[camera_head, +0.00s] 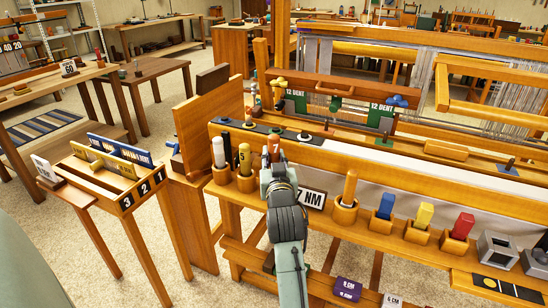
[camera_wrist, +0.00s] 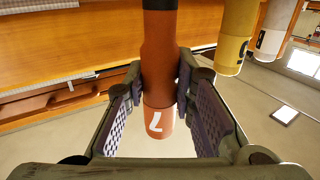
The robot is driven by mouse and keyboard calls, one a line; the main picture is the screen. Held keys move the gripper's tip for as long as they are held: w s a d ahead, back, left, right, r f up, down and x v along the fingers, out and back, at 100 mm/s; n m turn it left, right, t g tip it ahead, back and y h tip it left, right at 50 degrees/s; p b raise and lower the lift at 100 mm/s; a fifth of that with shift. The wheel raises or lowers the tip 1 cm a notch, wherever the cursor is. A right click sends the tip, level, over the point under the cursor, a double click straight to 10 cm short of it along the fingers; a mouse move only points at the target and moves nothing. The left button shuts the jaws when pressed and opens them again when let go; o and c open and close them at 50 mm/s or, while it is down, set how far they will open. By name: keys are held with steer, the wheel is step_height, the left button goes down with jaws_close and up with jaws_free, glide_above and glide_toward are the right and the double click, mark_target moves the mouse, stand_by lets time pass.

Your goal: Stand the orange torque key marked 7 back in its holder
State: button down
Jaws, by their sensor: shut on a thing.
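The orange torque key marked 7 shows just above my gripper (camera_head: 276,168) in the head view, with its marked end (camera_head: 274,147) up. In the wrist view the orange key (camera_wrist: 160,60) stands between the two finger pads of my gripper (camera_wrist: 160,88), which is shut on it; the white 7 is readable. Its other end runs out of the wrist view and is hidden behind my gripper in the head view. A 7 NM label (camera_head: 312,197) is on the loom's front beam, partly covered by my arm. The orange key's holder is not clearly visible.
Left of my gripper, a yellow key (camera_head: 245,158) and a white key (camera_head: 218,152) stand in wooden cups. The loom beam rises behind.

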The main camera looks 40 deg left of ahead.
steer(key=shift+f+b, duration=1.4)
steer(key=shift+f, duration=0.8)
steer(key=shift+f, duration=0.15)
steer(key=c, duration=1.3)
jaws_free()
steer(key=v, duration=1.2)
steer(key=shift+s, duration=0.1)
